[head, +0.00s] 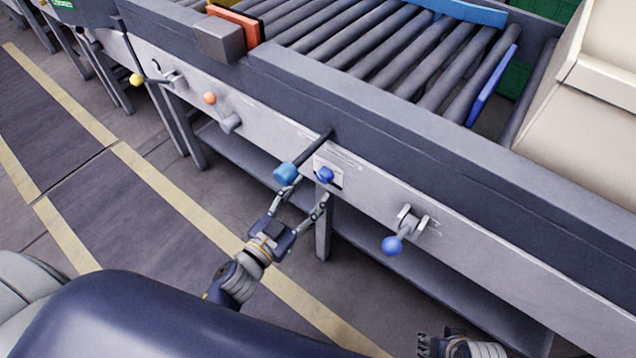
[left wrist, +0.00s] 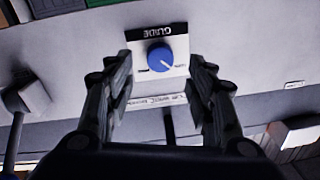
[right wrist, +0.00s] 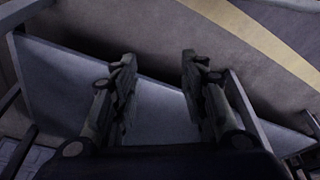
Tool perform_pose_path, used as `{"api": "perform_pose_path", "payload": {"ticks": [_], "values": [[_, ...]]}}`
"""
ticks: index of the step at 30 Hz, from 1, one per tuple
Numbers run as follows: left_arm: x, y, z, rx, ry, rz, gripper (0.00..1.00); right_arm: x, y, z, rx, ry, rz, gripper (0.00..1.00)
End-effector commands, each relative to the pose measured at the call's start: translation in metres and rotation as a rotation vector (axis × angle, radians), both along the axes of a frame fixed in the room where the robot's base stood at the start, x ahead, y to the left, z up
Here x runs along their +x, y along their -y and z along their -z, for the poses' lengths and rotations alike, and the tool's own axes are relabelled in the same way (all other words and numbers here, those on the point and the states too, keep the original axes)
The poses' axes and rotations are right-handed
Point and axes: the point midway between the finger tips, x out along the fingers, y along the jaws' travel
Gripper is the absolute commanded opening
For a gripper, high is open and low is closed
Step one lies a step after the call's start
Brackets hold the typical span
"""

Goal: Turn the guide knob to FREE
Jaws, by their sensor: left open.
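The guide knob (head: 325,174) is a round blue knob on a small white plate on the conveyor's side panel. In the left wrist view the knob (left wrist: 160,57) sits under an upside-down GUIDE label (left wrist: 156,32). Its white mark points to the lower right there; the small words beside it are too small to read. My left gripper (head: 308,194) is open and empty, just in front of and below the knob. In the left wrist view the knob shows beyond the gap between the fingers, apart from them. My right gripper (right wrist: 158,80) is open and empty, low beside the conveyor.
A dark lever with a light-blue grip (head: 286,173) sticks out close to my left fingers. A blue-ball lever (head: 392,245) is to the right; orange-ball (head: 210,98) and yellow-ball (head: 137,79) levers are to the left. Rollers (head: 375,55) lie above, a lower shelf (head: 430,285) below.

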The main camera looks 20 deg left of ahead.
Motion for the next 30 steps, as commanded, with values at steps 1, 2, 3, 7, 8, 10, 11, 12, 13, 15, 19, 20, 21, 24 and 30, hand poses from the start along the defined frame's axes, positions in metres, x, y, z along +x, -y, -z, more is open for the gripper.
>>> {"api": "perform_pose_path", "payload": {"ticks": [1, 2, 3, 7, 8, 10, 11, 12, 13, 15, 19, 20, 21, 24, 30], "values": [[0.009, 0.002, 0.000, 0.002, 0.003, 0.000, 0.50, 0.000, 0.000, -0.001, 0.000, 0.001, 0.000, 0.40], [0.014, 0.004, 0.000, 0.002, 0.003, 0.000, 0.50, 0.000, 0.000, -0.002, 0.000, 0.001, 0.000, 0.40], [0.019, 0.005, 0.000, 0.002, 0.002, 0.000, 0.50, 0.000, 0.000, -0.003, 0.000, 0.000, 0.000, 0.40], [0.033, 0.010, 0.000, 0.002, 0.002, 0.000, 0.50, 0.000, 0.000, -0.007, 0.000, 0.003, 0.001, 0.40], [0.035, 0.010, 0.001, 0.001, 0.000, 0.000, 0.50, 0.001, 0.000, -0.007, 0.000, 0.005, 0.001, 0.40], [0.039, 0.011, 0.001, 0.001, -0.002, -0.001, 0.50, 0.001, 0.000, -0.008, 0.000, 0.006, 0.001, 0.40], [0.041, 0.012, 0.001, 0.001, -0.002, -0.001, 0.50, 0.001, 0.000, -0.009, 0.000, 0.006, 0.001, 0.40], [0.042, 0.012, 0.001, 0.001, 0.000, -0.001, 0.50, 0.001, 0.000, -0.009, 0.000, 0.006, 0.001, 0.40], [0.043, 0.013, 0.001, 0.001, 0.000, -0.001, 0.50, 0.001, 0.000, -0.009, 0.000, 0.005, 0.001, 0.40], [0.044, 0.013, 0.001, 0.001, -0.001, -0.001, 0.50, 0.001, 0.000, -0.009, 0.000, 0.005, 0.002, 0.40], [0.044, 0.013, 0.001, 0.001, -0.001, -0.001, 0.50, 0.001, 0.000, -0.009, 0.000, 0.005, 0.002, 0.40], [0.044, 0.013, 0.001, 0.001, -0.001, -0.001, 0.50, 0.001, 0.000, -0.009, 0.000, 0.005, 0.002, 0.40], [0.044, 0.013, 0.001, 0.001, -0.001, -0.001, 0.50, 0.001, 0.000, -0.009, 0.000, 0.005, 0.002, 0.40], [0.043, 0.013, 0.001, 0.001, -0.002, -0.001, 0.27, 0.000, 0.000, -0.009, 0.000, 0.004, 0.002, 0.40], [0.043, 0.013, 0.001, 0.001, -0.002, -0.001, 0.05, 0.000, 0.000, -0.009, 0.000, 0.004, 0.002, 0.40]]}}
